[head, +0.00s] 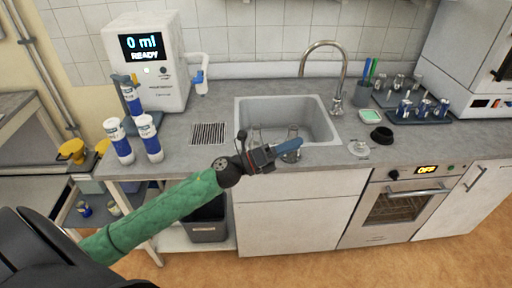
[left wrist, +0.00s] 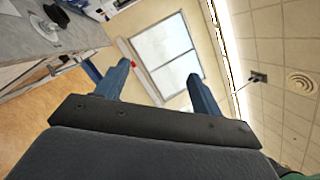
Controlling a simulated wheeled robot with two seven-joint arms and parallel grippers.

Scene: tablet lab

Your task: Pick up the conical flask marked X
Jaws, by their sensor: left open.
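Clear glassware (head: 292,132) shows at the front of the sink, partly hidden behind my left gripper. It looks like a flask, but no X mark can be read on it. More clear glass (head: 256,136) shows beside it to the left, hard to make out. My left gripper (head: 289,146) is in front of the sink's front edge, its blue fingers pointing right. In the left wrist view its two fingers (left wrist: 159,70) stand wide apart with nothing between them. That view faces a window and the ceiling and shows no flask I can identify. My right gripper is not in view.
The grey sink (head: 245,105) has a tall tap (head: 322,44) behind it. White-and-blue bottles (head: 149,140) and a white dispenser reading 0 ml (head: 145,85) stand left. A black ring (head: 382,135) and a rack of small vials (head: 420,115) are right. Counter left of the sink has free room.

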